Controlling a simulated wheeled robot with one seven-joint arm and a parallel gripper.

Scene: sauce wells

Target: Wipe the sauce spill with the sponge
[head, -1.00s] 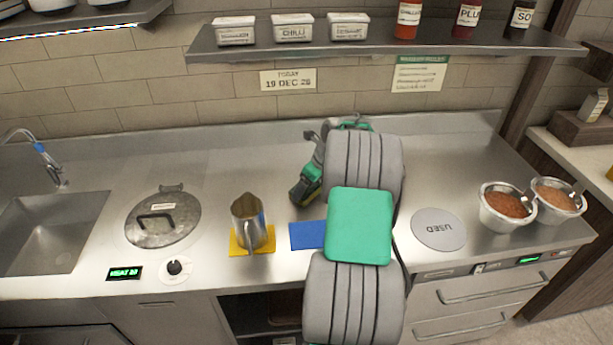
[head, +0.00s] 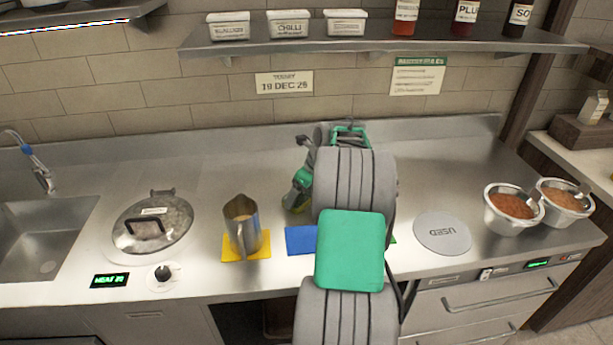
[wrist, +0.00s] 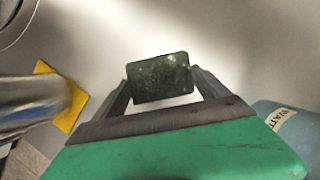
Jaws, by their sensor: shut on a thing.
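The sponge (wrist: 158,79), a dark green speckled block, is between the two grey fingers of my gripper (wrist: 162,88) in the wrist view. The gripper is shut on it, with bare steel showing around it. Whether the sponge touches the counter cannot be told. I can make out no sauce spill in either view; the area behind my arm is hidden.
A metal jug (head: 243,222) stands on a yellow mat (head: 231,254), left of a blue mat (head: 300,240). A lidded pot (head: 152,225) is farther left. A grey "USED" disc (head: 442,233) and two sauce bowls (head: 512,212) are right. The back left counter looks clear.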

